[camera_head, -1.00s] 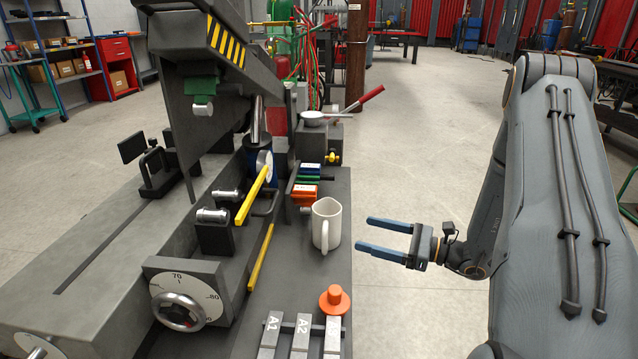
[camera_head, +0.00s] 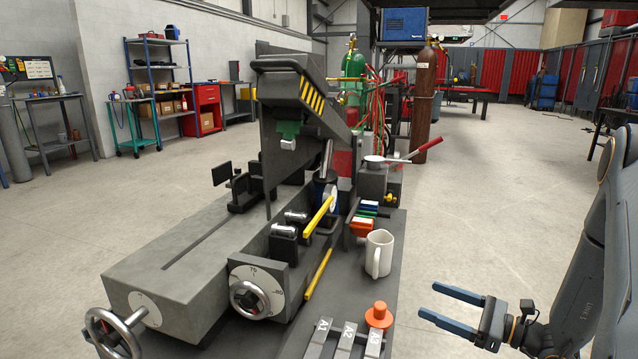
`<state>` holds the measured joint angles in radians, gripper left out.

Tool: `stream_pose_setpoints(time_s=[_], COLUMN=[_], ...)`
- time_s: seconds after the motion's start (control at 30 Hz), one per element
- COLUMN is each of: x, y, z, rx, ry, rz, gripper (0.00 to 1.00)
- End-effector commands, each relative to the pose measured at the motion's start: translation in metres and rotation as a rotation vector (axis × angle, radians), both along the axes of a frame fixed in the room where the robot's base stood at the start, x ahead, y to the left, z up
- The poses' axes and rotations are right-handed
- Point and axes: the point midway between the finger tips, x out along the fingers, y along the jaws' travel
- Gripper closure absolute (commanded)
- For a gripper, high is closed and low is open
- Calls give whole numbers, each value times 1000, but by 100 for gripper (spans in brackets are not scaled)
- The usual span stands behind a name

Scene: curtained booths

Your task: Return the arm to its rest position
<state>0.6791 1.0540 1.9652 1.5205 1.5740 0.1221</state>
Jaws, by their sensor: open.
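My gripper (camera_head: 446,309) is at the lower right of the head view. Its two blue fingers are spread apart and point left, with nothing between them. It hangs over the floor, to the right of the machine's bench and apart from it. My arm (camera_head: 597,255) runs down along the right edge of the view, partly cut off by the frame.
The grey machine (camera_head: 185,240) with handwheels fills the centre left. On its side ledge stand a white mug (camera_head: 379,254), an orange knob (camera_head: 378,315) and labelled blocks (camera_head: 345,341). A red-handled tool (camera_head: 410,154) sits farther back. Open floor (camera_head: 490,215) lies to the right.

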Motion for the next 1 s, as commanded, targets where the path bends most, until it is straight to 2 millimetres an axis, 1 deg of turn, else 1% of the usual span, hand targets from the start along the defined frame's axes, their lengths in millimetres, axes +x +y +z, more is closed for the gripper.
stream_pose_setpoints(time_s=[0.07,0.1,0.27,0.37,0.47,0.63,0.77,0.8,0.87,0.9,1.0], x=[0,-1,-6,-11,-18,-39,-66,-78,-98,-114,-152], y=[1,9,33,52,74,120,161,175,196,209,234], z=[1,3,10,15,21,33,44,48,54,57,65], rx=[-2,-14,-54,-85,-126,-220,-325,-366,-440,-495,-633], ry=[-1,-1,0,-1,-4,-17,-45,-60,-90,-116,-196], rz=[4,29,106,166,242,409,582,649,761,842,1036], gripper=[22,22,22,22,22,22,22,22,22,22,22])
